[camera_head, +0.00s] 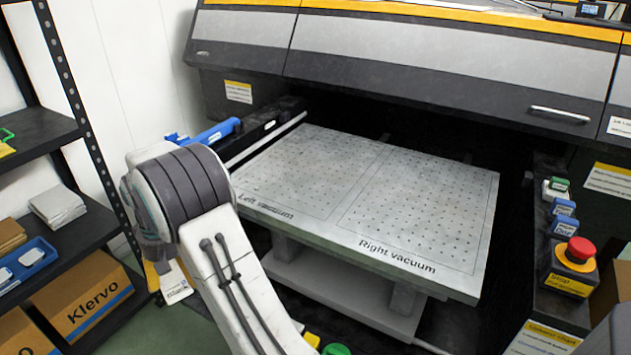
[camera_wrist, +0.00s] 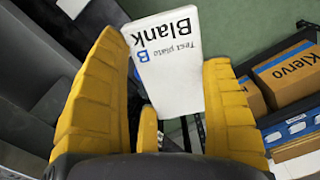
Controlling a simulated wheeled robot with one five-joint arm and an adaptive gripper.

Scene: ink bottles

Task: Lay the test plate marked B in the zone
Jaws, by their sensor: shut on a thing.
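The white test plate (camera_wrist: 180,85) reads "Test plate B Blank", upside down in the wrist view. In the head view a part of the plate (camera_head: 176,284) shows below my wrist, left of the printer bed; the arm hides most of the gripper. The grey perforated bed (camera_head: 330,215) has two outlined areas, "Left vacuum" (camera_head: 305,165) and "Right vacuum" (camera_head: 425,205). Both look bare. I cannot tell which one is the zone.
A dark shelf rack (camera_head: 95,215) with a blue tray (camera_head: 28,262) and Klervo boxes (camera_head: 85,300) stands at the left. The printer hood (camera_head: 410,65) overhangs the bed's back.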

